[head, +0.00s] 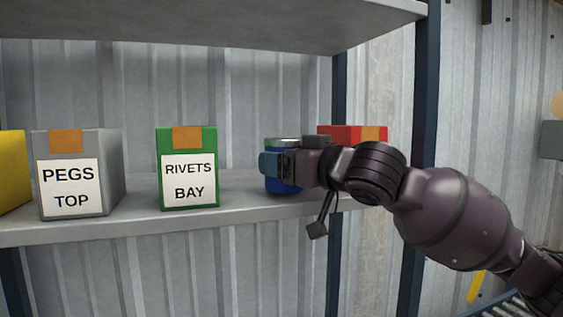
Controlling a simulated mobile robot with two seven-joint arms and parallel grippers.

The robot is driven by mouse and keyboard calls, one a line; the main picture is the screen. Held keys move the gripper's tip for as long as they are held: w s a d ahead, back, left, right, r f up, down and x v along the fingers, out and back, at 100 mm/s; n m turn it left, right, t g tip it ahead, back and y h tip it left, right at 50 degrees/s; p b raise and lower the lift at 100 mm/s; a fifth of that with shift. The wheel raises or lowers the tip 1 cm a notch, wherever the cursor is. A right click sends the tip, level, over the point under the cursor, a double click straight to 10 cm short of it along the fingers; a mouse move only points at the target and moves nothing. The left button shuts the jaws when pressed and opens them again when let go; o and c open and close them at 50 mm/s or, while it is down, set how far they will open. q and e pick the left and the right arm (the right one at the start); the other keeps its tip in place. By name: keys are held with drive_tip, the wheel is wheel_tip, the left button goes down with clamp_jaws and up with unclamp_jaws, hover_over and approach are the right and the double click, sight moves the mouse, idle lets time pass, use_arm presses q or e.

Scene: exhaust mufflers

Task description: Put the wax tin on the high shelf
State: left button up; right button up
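A blue tin with a silver lid (283,187), which looks like the wax tin, is upright at the right part of a grey shelf (245,206). Its base appears to be at the shelf surface. My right gripper (272,164) reaches in from the right, with one finger across the tin's front. The other finger is hidden behind the tin or the hand, so I cannot tell whether the grip is closed. My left gripper is not in view.
A grey PEGS TOP box (112,170) and a green RIVETS BAY box (210,165) stand left of the tin. A yellow box (12,170) is at the far left, a red box (338,132) behind my wrist. Another shelf board (200,25) is overhead. Dark blue posts (426,90) bound the right.

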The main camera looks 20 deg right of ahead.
drive_tip(key=shift+w+a+r, duration=0.1)
drive_tip(key=shift+w+a, duration=0.3)
drive_tip(key=shift+w, duration=0.2)
drive_tip(key=shift+f, duration=0.3)
drive_tip(key=shift+s+d, duration=0.1)
drive_tip(key=shift+d, duration=0.05)
drive_tip(key=shift+f, duration=0.15)
drive_tip(key=o, duration=0.6)
drive_tip(key=shift+f, duration=0.1)
drive_tip(key=o, duration=0.5)
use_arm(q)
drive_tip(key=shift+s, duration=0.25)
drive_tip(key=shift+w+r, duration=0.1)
